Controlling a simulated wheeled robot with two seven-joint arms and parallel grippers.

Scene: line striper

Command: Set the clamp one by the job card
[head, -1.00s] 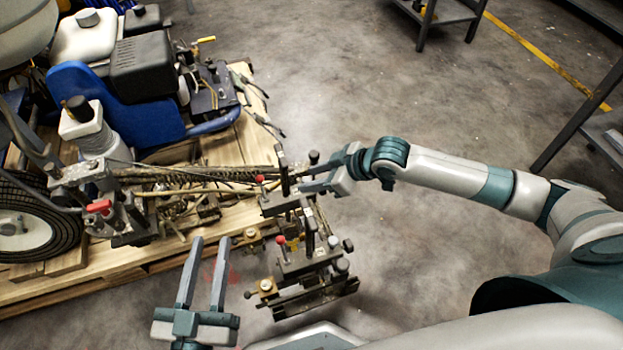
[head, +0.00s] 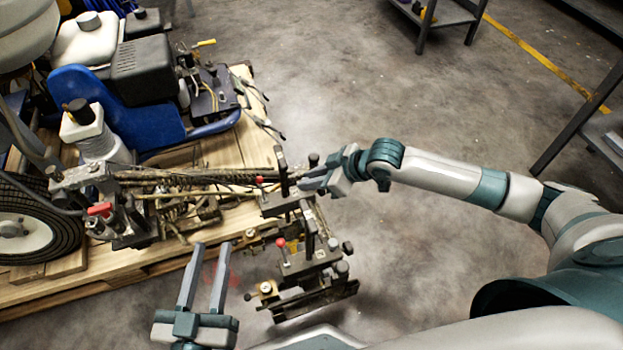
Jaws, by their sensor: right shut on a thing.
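The line striper (head: 120,195) stands on a wooden pallet, with its clamp assembly (head: 300,235) reaching out past the pallet's near right edge. The assembly has dark metal posts, black knobs and two red-tipped levers, one upper (head: 260,181) and one lower (head: 281,243). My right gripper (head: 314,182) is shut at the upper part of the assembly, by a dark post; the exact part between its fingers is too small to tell. My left gripper (head: 205,277) is open and empty, left of the lower clamp. I cannot make out a job card.
Dark shelving stands at the right and top edges. The concrete floor (head: 360,80) between is clear. A red lever (head: 100,209) sits further left on the machine.

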